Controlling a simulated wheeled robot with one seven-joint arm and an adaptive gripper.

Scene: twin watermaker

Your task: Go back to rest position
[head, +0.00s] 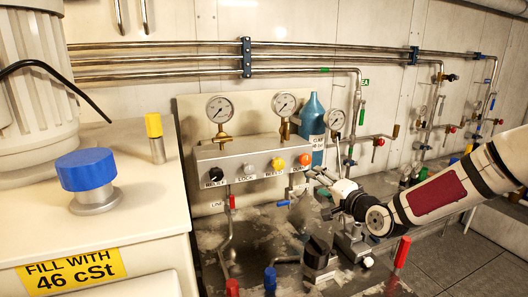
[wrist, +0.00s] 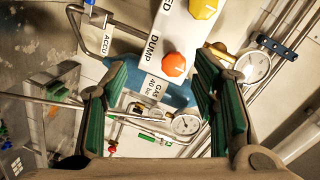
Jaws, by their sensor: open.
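My gripper (head: 322,182) is in front of the right end of the grey valve panel (head: 235,158), just below and right of the orange DUMP knob (head: 304,159). In the wrist view my gripper (wrist: 158,92) has its two green-padded fingers wide apart with nothing between them in grasp. The orange knob (wrist: 174,64) shows beyond the fingers, apart from both. My arm (head: 440,195) reaches in from the right edge of the head view.
A blue gas bottle (head: 313,118) stands behind the panel's right end. Pressure gauges (head: 220,109) rise above the panel. Below are red-handled (head: 402,252) and blue-handled (head: 270,279) valves. A white cabinet (head: 135,215) with a blue cap (head: 86,169) fills the left.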

